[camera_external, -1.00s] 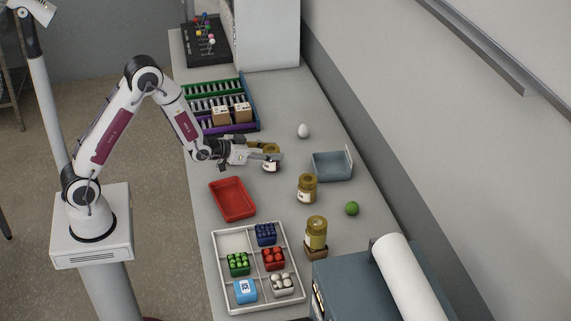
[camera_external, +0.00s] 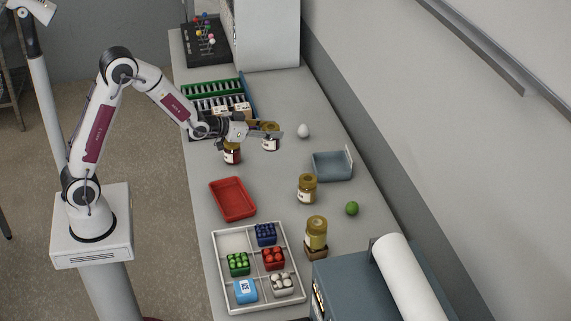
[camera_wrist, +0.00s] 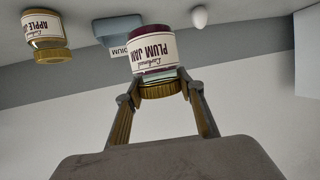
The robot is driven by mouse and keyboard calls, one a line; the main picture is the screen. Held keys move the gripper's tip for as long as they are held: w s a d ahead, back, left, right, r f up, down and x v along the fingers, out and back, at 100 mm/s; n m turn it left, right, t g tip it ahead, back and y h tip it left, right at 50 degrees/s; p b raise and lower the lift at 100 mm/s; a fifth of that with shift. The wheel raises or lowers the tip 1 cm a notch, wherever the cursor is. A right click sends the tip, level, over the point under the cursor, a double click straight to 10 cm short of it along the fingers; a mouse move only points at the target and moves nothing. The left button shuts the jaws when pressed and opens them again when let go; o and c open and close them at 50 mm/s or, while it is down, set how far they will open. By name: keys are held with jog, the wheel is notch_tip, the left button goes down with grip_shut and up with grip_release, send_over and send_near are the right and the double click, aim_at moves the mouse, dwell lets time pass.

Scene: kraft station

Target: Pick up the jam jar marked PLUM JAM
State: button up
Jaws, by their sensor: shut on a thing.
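The jar marked PLUM JAM (camera_wrist: 153,48) has a dark purple body, a cream label and a gold lid. In the wrist view my gripper (camera_wrist: 160,92) is shut on it, with one finger on each side of the lid. In the external view the held jar (camera_external: 270,144) hangs upright below the fingers of my gripper (camera_external: 272,129). It appears to be above the table, clear of the things around it.
A dark red jar (camera_external: 232,153) stands left of the held jar. Two gold-lidded jars stand nearer, one (camera_external: 307,190) alone and one (camera_external: 316,234) on a brown block. A blue-grey tray (camera_external: 333,167), red tray (camera_external: 233,199), egg (camera_external: 303,131) and green ball (camera_external: 352,208) are around.

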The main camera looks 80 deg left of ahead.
jog(key=shift+r, duration=0.55)
